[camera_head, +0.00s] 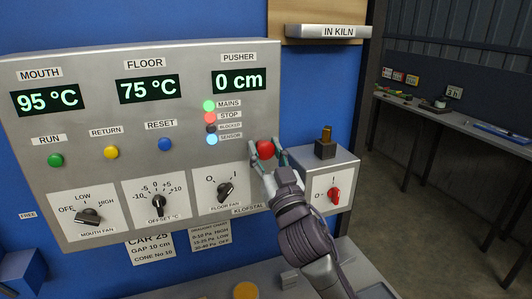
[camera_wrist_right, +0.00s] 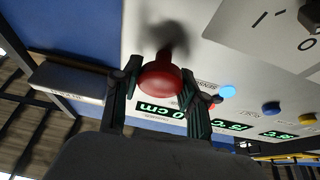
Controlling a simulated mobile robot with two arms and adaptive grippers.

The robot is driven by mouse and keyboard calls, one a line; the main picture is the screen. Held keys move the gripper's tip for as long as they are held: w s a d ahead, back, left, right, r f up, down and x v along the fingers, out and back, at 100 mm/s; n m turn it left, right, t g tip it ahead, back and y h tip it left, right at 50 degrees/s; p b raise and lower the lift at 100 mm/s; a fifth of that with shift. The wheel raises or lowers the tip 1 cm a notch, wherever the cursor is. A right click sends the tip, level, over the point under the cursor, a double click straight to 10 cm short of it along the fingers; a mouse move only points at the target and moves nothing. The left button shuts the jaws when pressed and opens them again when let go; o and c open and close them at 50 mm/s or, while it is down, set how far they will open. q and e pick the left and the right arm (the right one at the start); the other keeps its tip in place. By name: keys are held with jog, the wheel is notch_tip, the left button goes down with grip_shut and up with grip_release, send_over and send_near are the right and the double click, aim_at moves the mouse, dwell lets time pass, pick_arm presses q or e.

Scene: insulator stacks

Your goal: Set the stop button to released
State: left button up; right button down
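The stop button is a round red mushroom head (camera_head: 265,149) on the right part of the grey control panel (camera_head: 120,165). My right gripper (camera_head: 264,148) is at it, with one finger on each side of the red head. In the right wrist view the red head (camera_wrist_right: 160,82) sits between the two fingers (camera_wrist_right: 160,88), which appear to touch its sides. My left gripper is not in view.
Right of the button is a grey box (camera_head: 344,172) with a red rotary switch (camera_head: 334,195) and a dark block (camera_head: 325,147) on top. Green, yellow and blue buttons and black knobs are at the left. A shelf (camera_head: 330,32) is higher up.

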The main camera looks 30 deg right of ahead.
jog(key=shift+s+a, duration=0.15)
jog(key=shift+s, duration=0.1)
jog(key=shift+w, duration=0.1)
jog(key=c, duration=0.9)
grip_release()
jog(key=shift+w+f, duration=0.1)
jog(key=shift+w, duration=0.05)
jog(key=shift+c, duration=0.2)
jog(key=o, duration=0.4)
jog(key=shift+c, duration=0.2)
jog(key=shift+s+f, duration=0.1)
jog(key=shift+s, duration=0.2)
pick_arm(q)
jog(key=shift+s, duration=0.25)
pick_arm(e)
jog(key=v, duration=0.7)
jog(key=shift+s, duration=0.1)
